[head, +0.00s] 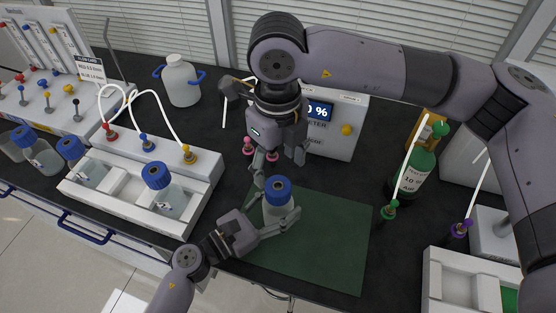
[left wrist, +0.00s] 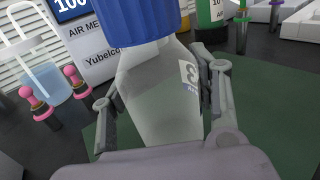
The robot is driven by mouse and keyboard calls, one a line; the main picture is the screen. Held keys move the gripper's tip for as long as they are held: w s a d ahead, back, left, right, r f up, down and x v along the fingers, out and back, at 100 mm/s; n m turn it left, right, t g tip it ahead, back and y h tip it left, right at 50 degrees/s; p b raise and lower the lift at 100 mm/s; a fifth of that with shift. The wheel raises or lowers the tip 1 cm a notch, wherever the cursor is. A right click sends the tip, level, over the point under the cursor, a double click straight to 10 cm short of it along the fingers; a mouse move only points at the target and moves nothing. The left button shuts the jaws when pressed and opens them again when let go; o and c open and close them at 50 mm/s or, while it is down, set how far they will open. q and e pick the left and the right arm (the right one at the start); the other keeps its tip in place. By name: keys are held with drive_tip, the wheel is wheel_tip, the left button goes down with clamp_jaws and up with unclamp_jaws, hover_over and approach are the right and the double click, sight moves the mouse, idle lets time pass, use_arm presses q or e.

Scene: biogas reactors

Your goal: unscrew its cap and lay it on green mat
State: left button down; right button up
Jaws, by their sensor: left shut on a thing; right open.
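A clear bottle (head: 275,213) with a blue cap (head: 278,189) stands upright at the back left part of the green mat (head: 325,250). In the left wrist view the bottle body (left wrist: 158,95) fills the middle, with the cap (left wrist: 140,18) on its top. My left gripper (head: 278,222) is shut around the bottle's body, one finger on each side. My right gripper (head: 277,168) is open and empty, pointing down just behind the cap and apart from it. Whether the bottle's base touches the mat is hidden.
An air meter (head: 335,140) and two pink plugs (head: 249,148) are behind the bottle. A white rack (head: 195,200) with capped bottles stands left. A green bottle (head: 412,175) and green plug (head: 389,211) stand right. The mat's front and right are clear.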

sight(278, 187)
drive_tip(key=m, duration=0.5)
drive_tip(key=shift+m, duration=0.4)
drive_tip(key=m, duration=1)
drive_tip(key=shift+m, duration=0.3)
drive_tip(key=m, duration=0.4)
drive_tip(key=shift+f+m, duration=0.4)
drive_tip(key=shift+f, duration=3.65)
drive_tip(key=shift+c, duration=0.2)
